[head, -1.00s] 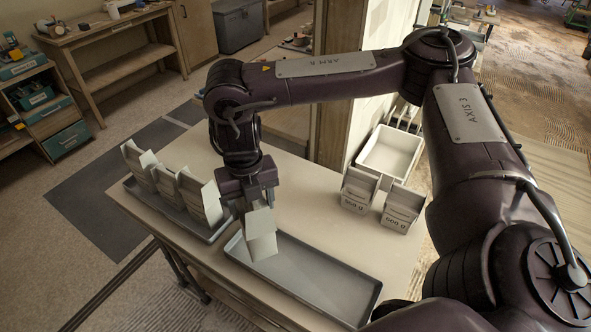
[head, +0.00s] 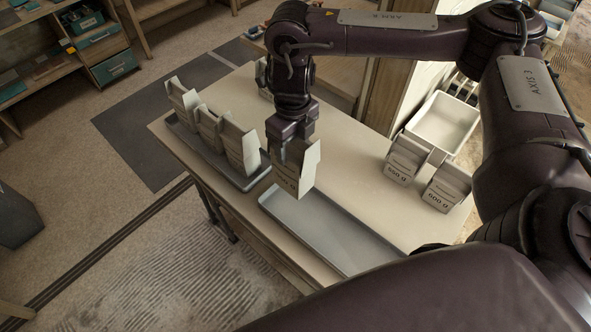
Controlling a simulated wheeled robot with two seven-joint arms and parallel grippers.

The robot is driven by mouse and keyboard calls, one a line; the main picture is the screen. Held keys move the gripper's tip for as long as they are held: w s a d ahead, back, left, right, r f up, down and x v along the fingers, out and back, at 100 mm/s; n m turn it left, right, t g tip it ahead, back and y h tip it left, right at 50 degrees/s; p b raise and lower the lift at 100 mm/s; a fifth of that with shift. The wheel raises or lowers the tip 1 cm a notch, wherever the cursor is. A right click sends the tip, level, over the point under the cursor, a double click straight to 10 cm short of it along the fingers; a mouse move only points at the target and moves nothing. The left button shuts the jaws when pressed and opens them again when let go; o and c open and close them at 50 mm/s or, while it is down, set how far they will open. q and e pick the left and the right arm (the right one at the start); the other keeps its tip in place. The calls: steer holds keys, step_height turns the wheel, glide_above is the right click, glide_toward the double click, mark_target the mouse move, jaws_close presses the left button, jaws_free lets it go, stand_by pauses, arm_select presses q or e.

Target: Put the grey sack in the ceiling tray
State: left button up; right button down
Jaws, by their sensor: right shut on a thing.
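My right gripper (head: 293,143) points down and is shut on the top of a grey sack (head: 297,172). The sack hangs nearly upright, its lettered face toward me, over the far left end of an empty grey tray (head: 335,238). I cannot tell whether its bottom touches the tray. A second grey tray (head: 180,138) to the left holds three similar sacks in a row (head: 181,98), (head: 208,130), (head: 240,147). I see no label saying which tray is the ceiling one. My left gripper is not in view.
On the right of the table (head: 352,150) stand sacks marked 550 g (head: 405,160) and 600 g (head: 446,188), beside a white bin (head: 445,122). Another sack (head: 265,78) is partly hidden behind my right arm. The middle of the table is clear.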

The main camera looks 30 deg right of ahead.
step_height(320, 180, down, 7)
steer(key=shift+a+f+b, duration=0.1)
steer(key=shift+f+b, duration=0.05)
steer(key=shift+b, duration=0.5)
step_height(320, 180, down, 3)
steer(key=shift+r+b, duration=0.2)
steer(key=shift+b, duration=0.2)
steer(key=shift+f, duration=0.6)
steer(key=shift+c, duration=2.1)
jaws_free()
steer(key=shift+s, duration=0.1)
